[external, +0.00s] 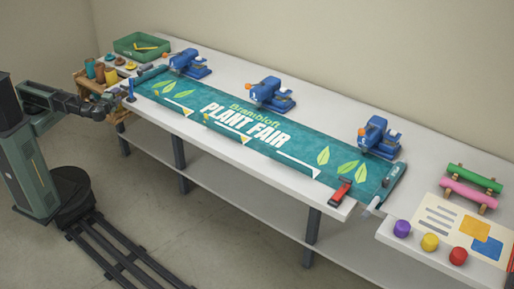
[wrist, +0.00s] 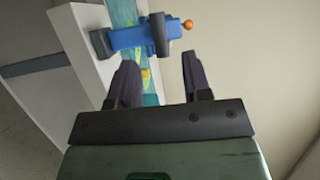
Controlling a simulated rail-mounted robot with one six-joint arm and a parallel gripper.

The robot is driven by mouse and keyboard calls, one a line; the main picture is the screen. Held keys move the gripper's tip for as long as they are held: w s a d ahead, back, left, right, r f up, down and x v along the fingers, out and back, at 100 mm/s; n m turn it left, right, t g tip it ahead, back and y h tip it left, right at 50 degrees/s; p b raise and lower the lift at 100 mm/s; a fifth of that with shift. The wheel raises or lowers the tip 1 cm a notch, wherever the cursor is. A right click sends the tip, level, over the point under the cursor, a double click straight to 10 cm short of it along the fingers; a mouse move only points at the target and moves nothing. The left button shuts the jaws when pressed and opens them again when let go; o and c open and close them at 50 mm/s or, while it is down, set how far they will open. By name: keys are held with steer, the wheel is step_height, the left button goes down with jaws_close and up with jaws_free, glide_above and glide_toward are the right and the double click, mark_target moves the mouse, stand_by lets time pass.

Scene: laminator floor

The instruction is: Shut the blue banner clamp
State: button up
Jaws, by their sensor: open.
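The blue banner clamp (external: 131,91) sits at the front edge of the table's left end, beside the banner (external: 190,95). Whether a finger touches the handle cannot be told.
A red clamp (external: 340,192) lies low at the banner's right front corner. Several blue machines (external: 270,94) stand along the back of the table. Jars (external: 100,72) and a green bin (external: 140,46) are at the left end.

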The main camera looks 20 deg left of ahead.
mark_target(123, 86)
steer(key=w, duration=0.5)
steer(key=w+a, duration=0.1)
steer(key=w, duration=0.1)
steer(key=shift+w, duration=0.35)
steer(key=shift+c, duration=0.3)
jaws_close()
